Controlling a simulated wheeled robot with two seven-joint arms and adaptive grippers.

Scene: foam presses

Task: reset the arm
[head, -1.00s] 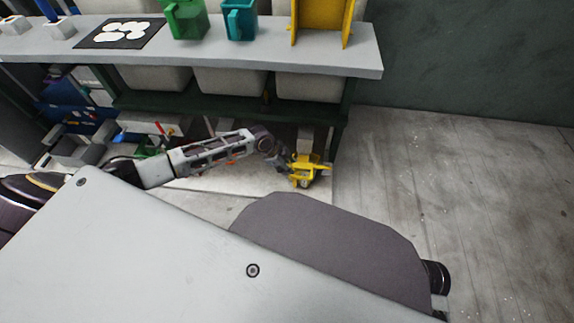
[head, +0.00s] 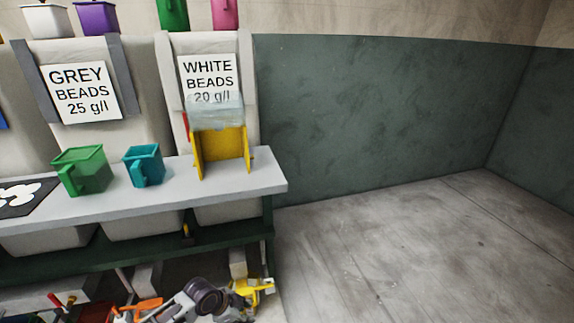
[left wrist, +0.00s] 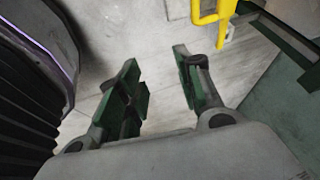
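My left gripper (left wrist: 156,62) is open in the left wrist view. Its two green-padded fingers stand well apart with nothing between them, and grey floor shows beyond. In the head view my left arm shows at the bottom edge, low in front of the shelf under the bench; its gripper is hard to make out there. A yellow object (head: 254,288) shows just right of that arm; I cannot tell whether they touch. A yellow pipe-like part (left wrist: 212,14) is at the top of the left wrist view, beyond the fingers. My right gripper is not in view.
A grey bench (head: 225,186) carries a green jug (head: 82,170), a teal jug (head: 144,166) and a yellow stand (head: 222,146). Bins labelled grey beads (head: 80,90) and white beads (head: 208,75) stand behind. The floor (head: 400,250) at right is clear.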

